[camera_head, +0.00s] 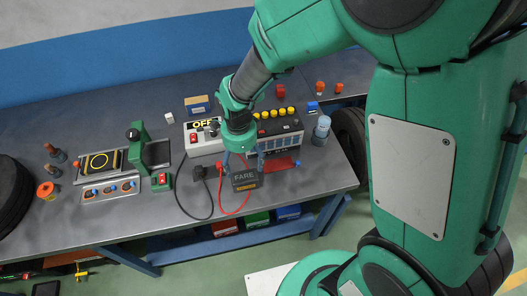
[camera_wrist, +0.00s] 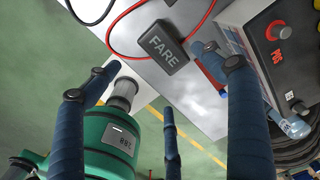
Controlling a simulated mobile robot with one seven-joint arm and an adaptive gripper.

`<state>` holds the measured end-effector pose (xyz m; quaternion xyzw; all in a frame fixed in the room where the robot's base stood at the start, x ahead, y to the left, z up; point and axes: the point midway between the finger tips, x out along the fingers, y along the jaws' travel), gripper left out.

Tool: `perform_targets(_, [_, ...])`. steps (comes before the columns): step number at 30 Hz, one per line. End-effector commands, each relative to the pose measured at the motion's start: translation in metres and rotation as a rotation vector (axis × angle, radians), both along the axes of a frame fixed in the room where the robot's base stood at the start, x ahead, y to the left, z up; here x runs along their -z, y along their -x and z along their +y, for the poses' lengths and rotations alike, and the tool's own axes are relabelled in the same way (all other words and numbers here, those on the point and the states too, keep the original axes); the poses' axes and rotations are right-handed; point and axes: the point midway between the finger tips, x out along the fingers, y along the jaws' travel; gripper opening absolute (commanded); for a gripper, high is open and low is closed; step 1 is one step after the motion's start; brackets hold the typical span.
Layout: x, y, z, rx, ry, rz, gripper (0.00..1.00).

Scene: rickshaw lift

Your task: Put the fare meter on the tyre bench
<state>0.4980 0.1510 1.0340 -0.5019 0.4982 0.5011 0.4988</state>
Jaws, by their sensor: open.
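The fare meter is a small black box marked FARE (camera_head: 244,181), lying near the front edge of the grey workbench, right of its middle. In the wrist view the fare meter (camera_wrist: 162,42) lies beyond my fingertips with its lettering showing. My gripper (camera_head: 243,163) is over it with its blue fingers spread. In the wrist view my gripper (camera_wrist: 163,78) is open and empty, its fingers apart from the meter. A black tyre (camera_head: 14,196) is at the far left and another (camera_head: 351,138) is by the bench's right end. I cannot tell which is the tyre bench.
A device with yellow knobs (camera_head: 275,126) stands just behind my gripper. Red and black cables (camera_head: 211,202) loop beside the meter. A clear bottle (camera_head: 321,129) is to the right. A green press-like tool (camera_head: 138,150) stands left. The bench's front strip (camera_head: 110,222) is clear.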

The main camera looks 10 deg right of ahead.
Motion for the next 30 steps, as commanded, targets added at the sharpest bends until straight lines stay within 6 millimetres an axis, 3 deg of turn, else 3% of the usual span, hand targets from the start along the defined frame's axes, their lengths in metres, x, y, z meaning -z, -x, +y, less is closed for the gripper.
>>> perform_targets(5, [-0.004,0.0,-0.001,-0.01,-0.001,-0.004,0.82])
perform_targets(11, [-0.028,0.001,-0.01,-0.093,-0.008,-0.033,0.82])
perform_targets(20, [-0.104,0.014,-0.044,-0.387,-0.004,-0.132,0.82])
perform_targets(30, [-0.188,0.054,-0.087,-0.778,0.063,-0.253,0.82])
